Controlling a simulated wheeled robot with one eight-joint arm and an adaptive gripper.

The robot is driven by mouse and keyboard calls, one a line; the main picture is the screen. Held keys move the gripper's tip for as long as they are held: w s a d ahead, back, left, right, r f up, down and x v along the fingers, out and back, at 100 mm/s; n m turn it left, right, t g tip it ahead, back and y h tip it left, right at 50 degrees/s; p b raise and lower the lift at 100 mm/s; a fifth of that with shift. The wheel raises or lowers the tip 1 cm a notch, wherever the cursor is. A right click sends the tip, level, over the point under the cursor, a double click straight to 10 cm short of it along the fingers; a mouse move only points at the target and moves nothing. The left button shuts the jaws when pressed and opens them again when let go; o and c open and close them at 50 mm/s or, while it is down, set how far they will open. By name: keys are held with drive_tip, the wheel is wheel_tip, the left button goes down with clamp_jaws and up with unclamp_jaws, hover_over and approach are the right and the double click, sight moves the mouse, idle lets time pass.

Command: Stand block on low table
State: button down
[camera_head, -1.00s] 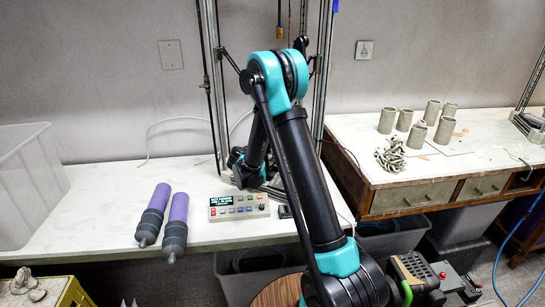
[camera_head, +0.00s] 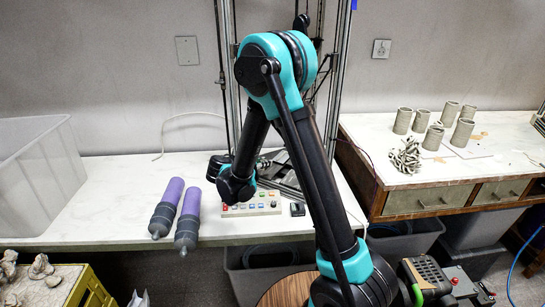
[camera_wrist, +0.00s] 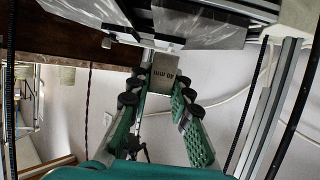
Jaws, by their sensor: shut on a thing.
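The block (camera_wrist: 166,72) is a small grey metal-like piece with "60 mm" printed on it, upside down in the wrist view. My gripper (camera_wrist: 162,75) has its green padded fingers shut on the block's sides. The block is in front of a pale wall in that picture. In the head view my gripper and the block do not show; my black and teal arm bends down over the bench. A round wooden top (camera_head: 284,291) at the bottom of the head view may be the low table. It is partly hidden by my arm, and its visible part is bare.
A white bench (camera_head: 100,222) carries two purple tubes (camera_head: 188,203), a button panel (camera_head: 258,206) and a clear bin (camera_head: 40,170). A metal frame (camera_head: 347,60) rises behind my arm. A right-hand table (camera_head: 360,135) holds several clay cylinders. Grey bins stand below.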

drive_tip(key=w+d+r+n+t+y, duration=0.1)
drive_tip(key=w+d+r+n+y, duration=0.1)
drive_tip(key=d, duration=0.5)
drive_tip(key=w+d+r+n+t+y, duration=0.1)
drive_tip(key=w+d+r+n+y, duration=0.1)
drive_tip(key=d, duration=0.5)
drive_tip(key=shift+r+n+t+y, duration=0.25)
drive_tip(key=shift+n+t+y, duration=0.15)
